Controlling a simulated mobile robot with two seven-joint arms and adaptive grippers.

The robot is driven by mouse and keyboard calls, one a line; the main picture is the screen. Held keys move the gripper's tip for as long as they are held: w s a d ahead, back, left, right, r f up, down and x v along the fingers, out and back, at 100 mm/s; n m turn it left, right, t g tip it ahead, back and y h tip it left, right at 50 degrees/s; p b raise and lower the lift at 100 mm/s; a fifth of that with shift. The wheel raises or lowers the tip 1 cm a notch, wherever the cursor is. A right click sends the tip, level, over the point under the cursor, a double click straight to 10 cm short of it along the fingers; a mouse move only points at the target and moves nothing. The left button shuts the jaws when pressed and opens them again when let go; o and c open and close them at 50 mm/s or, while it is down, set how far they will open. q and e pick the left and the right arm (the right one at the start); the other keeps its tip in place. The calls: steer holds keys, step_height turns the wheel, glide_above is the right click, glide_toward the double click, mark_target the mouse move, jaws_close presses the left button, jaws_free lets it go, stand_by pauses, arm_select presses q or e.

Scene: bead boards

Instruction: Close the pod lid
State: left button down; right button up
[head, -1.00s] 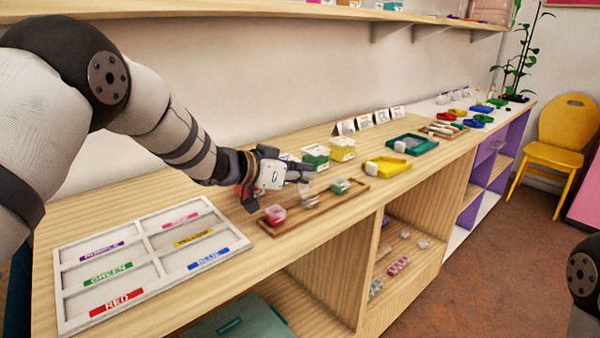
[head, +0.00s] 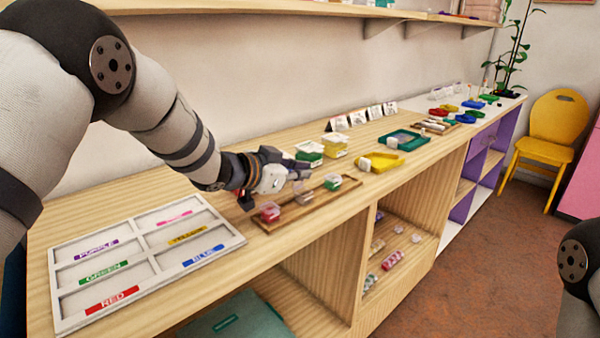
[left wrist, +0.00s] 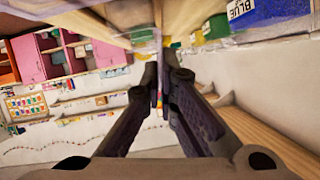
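A wooden tray (head: 318,207) holds a red pod (head: 269,212) at its left end, a pale clear pod (head: 303,195) in the middle and a green pod (head: 333,183) at its right end. My left gripper (head: 302,172) is just above and behind the middle of the tray, close to the pale pod. Whether it touches a pod or lid cannot be told, and the lids' positions are too small to read. In the left wrist view my fingers (left wrist: 160,85) are together, with only a thin line between them. My right gripper is out of view.
A white sorting tray (head: 225,246) with colour labels lies at front left. Green and yellow boxes (head: 335,146) stand behind the wooden tray. A yellow tray (head: 383,163) and a teal tray (head: 405,140) lie to the right. A shelf hangs above.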

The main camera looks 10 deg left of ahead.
arm_select(q)
steer(key=c, duration=1.8)
jaws_free()
steer(key=shift+c, duration=0.2)
